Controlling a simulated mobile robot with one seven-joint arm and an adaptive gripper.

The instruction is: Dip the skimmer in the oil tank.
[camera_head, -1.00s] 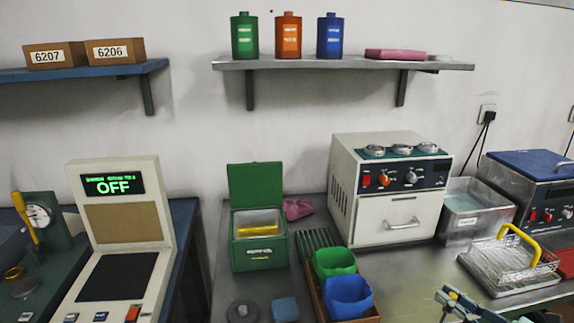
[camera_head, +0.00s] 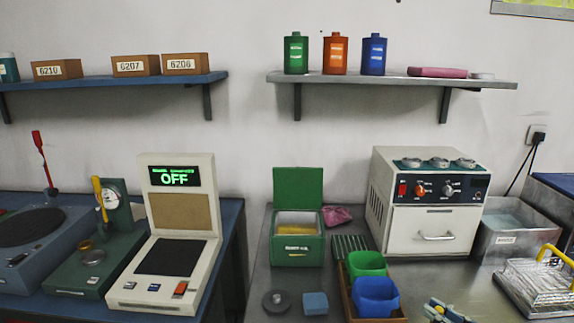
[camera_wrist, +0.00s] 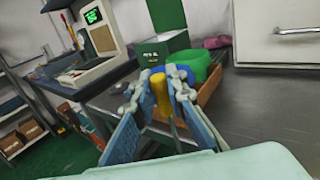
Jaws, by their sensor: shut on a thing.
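The oil tank appears to be the green box (camera_head: 298,251) with its lid raised and yellow contents inside. It stands on the grey bench, left of the white oven, and shows at the top of the wrist view (camera_wrist: 165,44). My gripper (camera_head: 447,311) is at the bottom edge of the head view, right of the tank and well apart from it. In the wrist view my gripper (camera_wrist: 160,80) is shut on a tool with a yellow handle (camera_wrist: 161,95) and a thin shaft, apparently the skimmer. Its far end is hidden.
Green (camera_head: 366,263) and blue bins (camera_head: 376,296) stand in a brown tray just right of the tank. The white oven (camera_head: 430,222), a metal tank of liquid (camera_head: 496,245) and a wire basket (camera_head: 541,276) are further right. A blue block (camera_head: 315,303) lies in front.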

